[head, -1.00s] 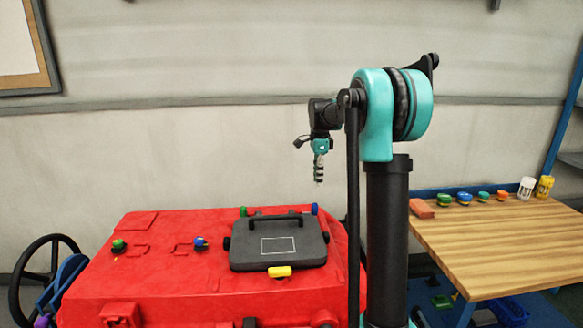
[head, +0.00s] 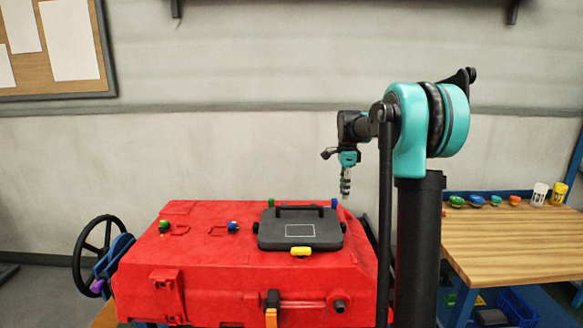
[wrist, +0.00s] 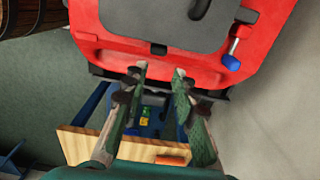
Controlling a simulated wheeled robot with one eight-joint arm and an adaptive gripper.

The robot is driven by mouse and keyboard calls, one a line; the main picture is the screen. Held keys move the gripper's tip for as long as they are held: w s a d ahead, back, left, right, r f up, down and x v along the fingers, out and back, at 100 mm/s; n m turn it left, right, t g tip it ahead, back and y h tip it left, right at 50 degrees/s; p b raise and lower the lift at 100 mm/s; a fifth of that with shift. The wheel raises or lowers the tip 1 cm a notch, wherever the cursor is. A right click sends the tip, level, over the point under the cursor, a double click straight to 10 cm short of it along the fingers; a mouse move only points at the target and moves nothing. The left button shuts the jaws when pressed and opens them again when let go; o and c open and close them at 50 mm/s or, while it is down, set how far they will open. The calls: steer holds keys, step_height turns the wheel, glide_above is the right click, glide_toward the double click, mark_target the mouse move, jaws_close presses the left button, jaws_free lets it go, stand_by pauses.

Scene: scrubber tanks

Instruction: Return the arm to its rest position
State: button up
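My arm stands at the right of centre in the head view, with its forearm reaching left. My gripper (head: 345,194) hangs from it, pointing down, above and behind the right part of the red tank (head: 215,275) and apart from it. In the wrist view my gripper (wrist: 159,73) has its two long fingers spread, with nothing between them. The red tank (wrist: 275,22) fills the top of that view, beyond the fingertips.
A dark lid (head: 275,242) with a yellow latch (head: 301,251) sits on the tank. A black handwheel (head: 84,262) stands at left. A wooden workbench (head: 505,245) with several coloured knobs and two small containers is at right. Open air surrounds the gripper.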

steer(key=s+f+n, duration=0.3)
steer(key=s, duration=0.3)
steer(key=s+f+n+t, duration=0.1)
steer(key=s+f+n, duration=0.1)
steer(key=s, duration=0.4)
steer(key=s+f+n+t, duration=0.1)
steer(key=s+f+n, duration=0.2)
steer(key=s+n, duration=0.1)
steer(key=shift+s+f+n, duration=0.15)
steer(key=shift+s+f, duration=0.05)
steer(key=shift+s, duration=0.25)
steer(key=shift+s+f+n, duration=0.15)
steer(key=shift+s, duration=0.3)
steer(key=s+f+n+t, duration=0.1)
steer(key=s+f+n, duration=0.3)
steer(key=s, duration=0.4)
steer(key=s+f+n+t, duration=0.1)
steer(key=s+f+n, duration=0.3)
steer(key=s, duration=0.5)
step_height(320, 180, down, 2)
steer(key=shift+f, duration=0.2)
